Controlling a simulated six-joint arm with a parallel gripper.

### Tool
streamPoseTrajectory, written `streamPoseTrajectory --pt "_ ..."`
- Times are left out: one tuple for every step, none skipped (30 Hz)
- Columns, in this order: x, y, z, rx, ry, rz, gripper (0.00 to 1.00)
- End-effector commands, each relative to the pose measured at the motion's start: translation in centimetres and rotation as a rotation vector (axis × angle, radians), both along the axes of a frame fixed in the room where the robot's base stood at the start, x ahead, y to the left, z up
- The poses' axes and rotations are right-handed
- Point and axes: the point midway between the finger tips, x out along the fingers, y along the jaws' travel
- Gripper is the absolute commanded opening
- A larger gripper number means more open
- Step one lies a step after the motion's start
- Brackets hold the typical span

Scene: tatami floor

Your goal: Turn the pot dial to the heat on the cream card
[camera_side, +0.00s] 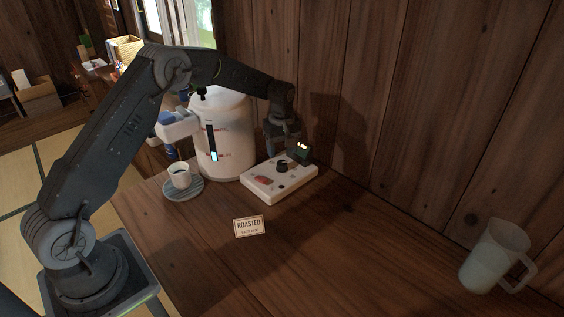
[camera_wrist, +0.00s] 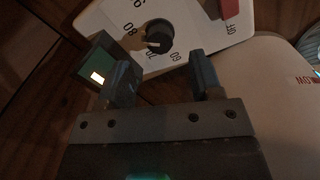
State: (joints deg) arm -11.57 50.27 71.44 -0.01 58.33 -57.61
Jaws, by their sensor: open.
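The pot dial is a black round knob (camera_wrist: 159,36) on a white control panel (camera_wrist: 192,29), seen in the wrist view with upside-down numbers around it. Its white pointer mark faces the lower left, near what looks like the 70. In the side view the knob (camera_side: 282,167) stands on the panel (camera_side: 263,190). My gripper (camera_wrist: 163,75) is open, its two fingers short of the knob and apart from it; in the side view my gripper (camera_side: 284,148) hangs just above the panel. The cream card (camera_side: 249,227) reads ROASTED; its smaller line is too small to read.
A cup (camera_side: 180,175) sits on a saucer (camera_side: 196,191) to the left. A small dark lit display (camera_side: 300,152) is close beside my gripper. A pitcher (camera_side: 492,258) stands far right. Table between is clear.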

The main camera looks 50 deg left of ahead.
Motion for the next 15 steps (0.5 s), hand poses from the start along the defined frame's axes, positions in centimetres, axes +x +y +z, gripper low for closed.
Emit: streamPoseTrajectory --pt "0.0 0.0 -1.1 -0.001 0.004 0.000 0.59" --pt "0.0 0.0 -1.6 -0.001 0.003 0.000 0.59" --pt "-0.1 0.0 -2.3 -0.001 0.004 0.000 0.59" --pt "0.0 0.0 -2.7 0.000 0.002 -0.001 0.59" --pt "0.0 0.0 -3.1 -0.001 0.001 -0.001 0.59" --pt "0.0 0.0 -3.6 0.000 0.002 -0.001 0.59" --pt "0.0 0.0 -4.0 0.000 0.002 -0.001 0.59" --pt "0.0 0.0 -4.3 -0.001 0.001 -0.001 0.59" --pt "0.0 0.0 -4.6 0.000 0.000 -0.001 0.59" --pt "0.0 0.0 -4.7 0.000 0.000 -0.001 0.59" --pt "0.0 0.0 -4.9 0.000 0.000 -0.001 0.59" --pt "0.0 0.0 -5.1 0.000 0.000 -0.001 0.59" --pt "0.0 0.0 -5.2 0.000 0.000 -0.001 0.59" --pt "0.0 0.0 -5.2 0.000 0.000 -0.001 0.59" --pt "0.0 0.0 -5.3 0.000 0.000 -0.001 0.59"
